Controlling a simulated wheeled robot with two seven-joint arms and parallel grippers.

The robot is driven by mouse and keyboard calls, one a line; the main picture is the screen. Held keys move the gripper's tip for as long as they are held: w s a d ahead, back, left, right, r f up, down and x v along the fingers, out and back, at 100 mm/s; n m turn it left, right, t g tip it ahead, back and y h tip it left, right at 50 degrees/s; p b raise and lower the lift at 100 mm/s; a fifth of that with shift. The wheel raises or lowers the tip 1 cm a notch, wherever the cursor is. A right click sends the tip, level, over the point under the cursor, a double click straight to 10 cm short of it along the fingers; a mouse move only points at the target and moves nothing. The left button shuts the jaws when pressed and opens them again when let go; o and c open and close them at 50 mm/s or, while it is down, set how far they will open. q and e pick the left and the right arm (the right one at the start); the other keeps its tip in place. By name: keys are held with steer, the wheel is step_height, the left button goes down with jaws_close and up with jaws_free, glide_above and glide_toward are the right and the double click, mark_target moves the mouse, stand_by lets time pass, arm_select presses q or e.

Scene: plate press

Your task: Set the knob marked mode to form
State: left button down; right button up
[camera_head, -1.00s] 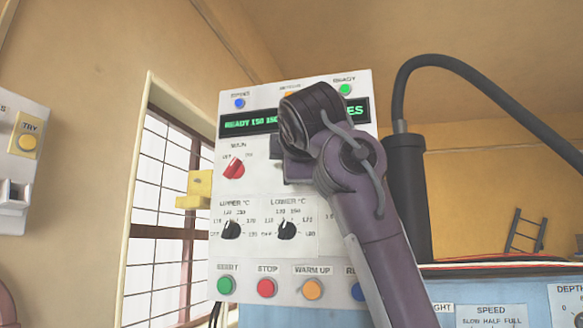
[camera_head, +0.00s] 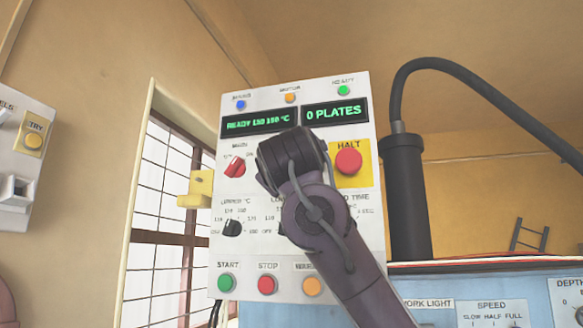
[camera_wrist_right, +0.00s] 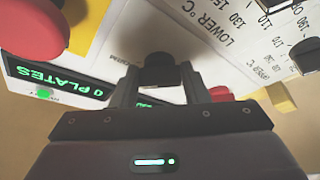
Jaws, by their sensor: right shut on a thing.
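A black knob (camera_wrist_right: 160,68) shows in the right wrist view between the two fingers of my right gripper (camera_wrist_right: 160,90), which is shut on it. The label by this knob is too small and slanted to read, so I cannot make out its marking or setting. In the head view my right wrist (camera_head: 290,158) covers this part of the control panel (camera_head: 220,190), between the red switch and the halt button. The fingers and knob are hidden there. My left gripper is not in view.
The red halt button (camera_head: 348,162) sits close right of my wrist. The red main switch (camera_head: 235,166) is to its left. The upper temperature knob (camera_head: 232,228) and the start button (camera_head: 227,283) are below left. A display (camera_head: 334,112) reads 0 PLATES.

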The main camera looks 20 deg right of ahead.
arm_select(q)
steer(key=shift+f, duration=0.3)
arm_select(e)
steer(key=shift+w+a+f+m, duration=0.15)
steer(key=shift+f+m, duration=0.15)
steer(key=shift+m, duration=0.5)
steer(key=shift+h, duration=0.4)
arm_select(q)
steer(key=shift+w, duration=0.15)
arm_select(e)
steer(key=shift+m, duration=0.3)
steer(key=shift+r, duration=0.1)
steer(key=o, duration=1)
steer(key=shift+r, duration=0.1)
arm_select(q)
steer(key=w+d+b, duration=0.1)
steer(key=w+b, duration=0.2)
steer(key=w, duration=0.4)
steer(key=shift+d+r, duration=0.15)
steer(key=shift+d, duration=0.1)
arm_select(e)
steer(key=shift+v, duration=4)
